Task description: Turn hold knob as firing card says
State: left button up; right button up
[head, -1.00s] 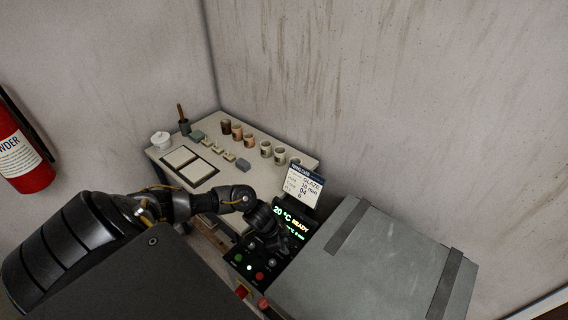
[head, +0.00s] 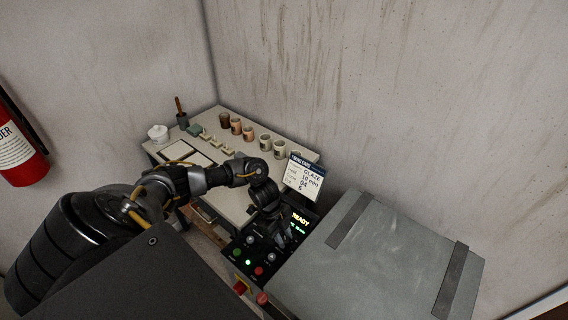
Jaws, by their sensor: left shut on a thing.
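The black control panel (head: 240,264) carries a lit display (head: 301,221) showing READY, partly covered by my arm. Below it are small knobs and green and red buttons. My left gripper (head: 273,232) reaches down onto the panel and is shut on a knob there; its fingertips and the hold knob are mostly hidden by the dark wrist. My right gripper is not in view.
The grey kiln lid (head: 385,260) with two dark straps lies right of the panel. A table (head: 272,131) behind holds several cups, small blocks and a white pot (head: 158,134). A red extinguisher (head: 18,150) hangs at left. A red knob (head: 262,298) sits at the panel's front.

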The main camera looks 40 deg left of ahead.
pick_arm(q)
jog(key=shift+w+m+g+b, duration=0.1)
jog(key=shift+m+g+b, duration=0.6)
jog(key=shift+m+b, duration=0.85)
jog(key=shift+m, duration=0.35)
jog(key=o, duration=1)
jog(key=shift+c, duration=0.2)
jog(key=v, duration=1.1)
jog(key=shift+d, duration=0.15)
